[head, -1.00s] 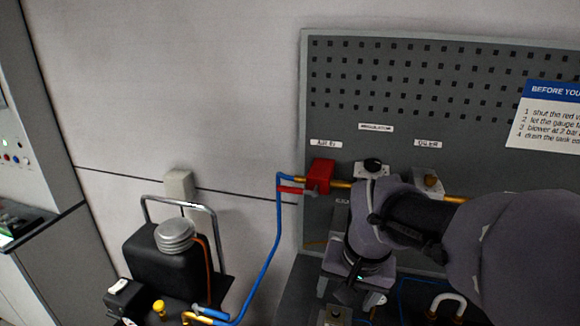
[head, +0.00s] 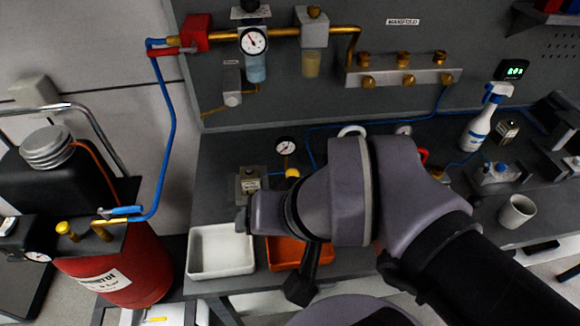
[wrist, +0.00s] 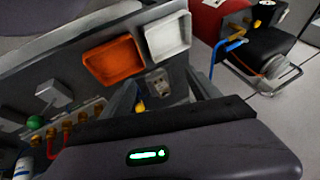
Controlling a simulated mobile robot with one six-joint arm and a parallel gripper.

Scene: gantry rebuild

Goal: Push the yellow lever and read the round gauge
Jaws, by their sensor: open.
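A small yellow part (head: 292,173), which looks like the lever, sits on the bench just below a round white gauge (head: 285,146) in the head view. The gauge's needle shows, but its figures are too small to read. My gripper (wrist: 163,88) is open and empty in the wrist view. The yellow part (wrist: 140,106) shows between its fingers, beyond them, partly hidden by the gripper body. In the head view my arm covers the bench just below and right of the yellow part, and the fingertips are hard to make out.
A second round gauge (head: 253,41) hangs on the regulator. A small metal block (head: 250,181) stands left of the yellow part. A white tray (head: 221,250) and an orange tray (head: 285,252) lie at the bench's front. A spray bottle (head: 482,118) and mug (head: 516,211) stand right.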

